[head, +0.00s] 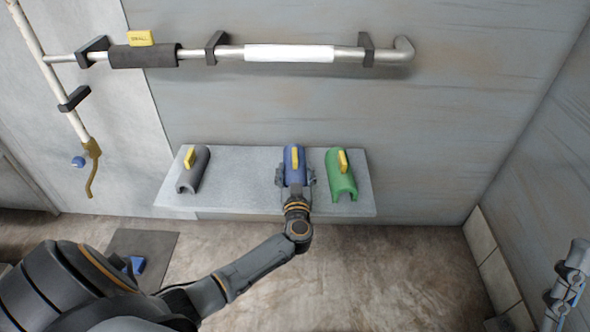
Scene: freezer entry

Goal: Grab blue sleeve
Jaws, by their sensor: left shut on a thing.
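The blue sleeve (288,157) has a yellow tab on top and sits on the grey shelf (238,188), between a grey sleeve and a green one. My left gripper (295,178) reaches in from the front, with its fingers on both sides of the blue sleeve. It is shut on the sleeve's near end. The sleeve appears to be still on the shelf or very close to it; the gripper hides its near underside.
The grey sleeve (201,172) lies to the left and the green sleeve (341,182) close to the right. A metal pipe (230,53) with a black sleeve (142,56) and a white section (289,54) runs along the wall above.

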